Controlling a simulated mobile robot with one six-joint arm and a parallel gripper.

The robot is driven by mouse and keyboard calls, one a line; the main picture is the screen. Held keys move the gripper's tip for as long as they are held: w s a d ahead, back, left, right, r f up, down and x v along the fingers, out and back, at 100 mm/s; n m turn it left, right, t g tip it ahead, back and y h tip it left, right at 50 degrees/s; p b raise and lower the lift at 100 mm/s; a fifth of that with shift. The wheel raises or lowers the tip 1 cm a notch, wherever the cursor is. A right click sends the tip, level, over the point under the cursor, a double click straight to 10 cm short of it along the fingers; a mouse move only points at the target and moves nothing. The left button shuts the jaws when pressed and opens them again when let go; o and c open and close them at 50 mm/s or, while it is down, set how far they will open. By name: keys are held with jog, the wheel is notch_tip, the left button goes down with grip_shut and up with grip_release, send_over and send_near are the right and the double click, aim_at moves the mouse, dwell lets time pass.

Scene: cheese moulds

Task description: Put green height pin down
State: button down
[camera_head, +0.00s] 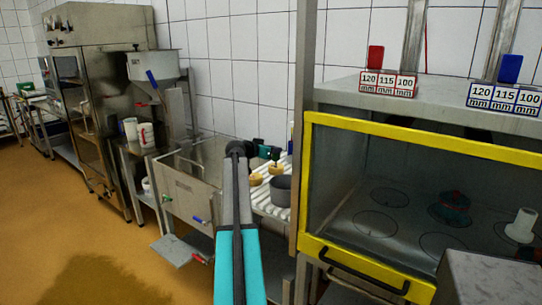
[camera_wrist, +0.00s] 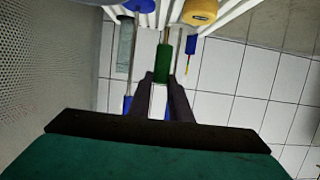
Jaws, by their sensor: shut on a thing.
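The green height pin (camera_wrist: 163,62) sits between the fingertips of my gripper (camera_wrist: 162,82) in the wrist view, with a thin metal rod beyond it. My gripper is shut on this green part. In the head view my gripper (camera_head: 270,153) is small and partly hidden behind my arm, near the slatted white rack, and the pin is too small to make out clearly there. I cannot tell whether the pin touches anything besides the fingers.
Yellow cheeses (camera_head: 277,169) and a grey mould (camera_head: 281,190) stand on the white rack (camera_head: 270,209). Blue-handled rods (camera_wrist: 127,104) are close beside the fingers. The yellow-framed cabinet (camera_head: 420,138) stands right, with red (camera_head: 375,58) and blue (camera_head: 510,68) markers above millimetre labels on top.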

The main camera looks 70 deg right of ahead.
dwell(0.5)
jog(key=w+a+f+n+t+y, duration=0.15)
jog(key=w+a+n+t, duration=0.4)
jog(key=w+a, duration=1.25)
jog(key=w+a+f+n+t+y, duration=0.1)
jog(key=w+a+f+n+t, duration=0.35)
jog(key=w+a, duration=1.25)
jog(key=w+a+r+n+t+y, duration=0.1)
jog(key=w+a+n+t+y, duration=0.25)
jog(key=a, duration=0.85)
jog(key=w+a+r+n+t+y, duration=0.15)
jog(key=w+a+t, duration=0.3)
jog(key=a, duration=0.75)
jog(key=w+a+r+n+y, duration=0.1)
jog(key=a+n+y, duration=0.5)
jog(key=a, duration=1.9)
jog(key=shift+w+a+r+y, duration=0.15)
jog(key=shift+a+r+y, duration=0.15)
jog(key=shift+a+y, duration=0.05)
jog(key=shift+d, duration=0.1)
